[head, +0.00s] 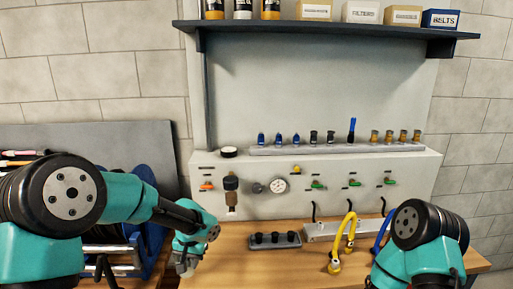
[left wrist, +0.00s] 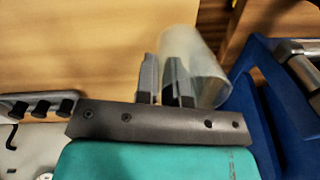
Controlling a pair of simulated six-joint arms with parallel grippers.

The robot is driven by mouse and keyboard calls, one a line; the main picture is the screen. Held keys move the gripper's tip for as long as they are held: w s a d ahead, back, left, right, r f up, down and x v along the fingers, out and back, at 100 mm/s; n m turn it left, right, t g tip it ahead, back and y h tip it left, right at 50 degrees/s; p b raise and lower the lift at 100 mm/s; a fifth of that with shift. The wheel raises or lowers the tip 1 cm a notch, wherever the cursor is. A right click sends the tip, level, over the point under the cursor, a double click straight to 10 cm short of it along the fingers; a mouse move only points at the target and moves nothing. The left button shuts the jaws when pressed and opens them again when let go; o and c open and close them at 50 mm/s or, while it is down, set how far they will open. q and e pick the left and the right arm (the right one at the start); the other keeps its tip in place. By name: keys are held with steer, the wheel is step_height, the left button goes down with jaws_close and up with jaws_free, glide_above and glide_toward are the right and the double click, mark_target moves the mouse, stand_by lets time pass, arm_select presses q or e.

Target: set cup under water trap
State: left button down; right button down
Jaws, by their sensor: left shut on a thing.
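The water trap (head: 231,197) hangs on the pale panel in the head view, a dark-topped unit with a brown bowl and a short outlet below. My left gripper (left wrist: 163,78) is shut on a clear, translucent cup (left wrist: 203,62) in the left wrist view. In the head view the left gripper (head: 187,262) is low, left of and below the water trap, at the bench's left end. The cup is hard to make out there. My right arm shows at lower right, but its gripper is out of view.
The wooden bench (head: 225,270) holds a black block with dark knobs (head: 274,240) and a yellow hose (head: 345,240). A blue rack (left wrist: 275,110) stands close beside the cup. A gauge (head: 277,186) is right of the trap. Bench front left of the block is bare.

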arm_select(q)
steer(key=shift+w+a+m, duration=0.2)
steer(key=shift+a+m, duration=0.05)
steer(key=shift+m, duration=0.55)
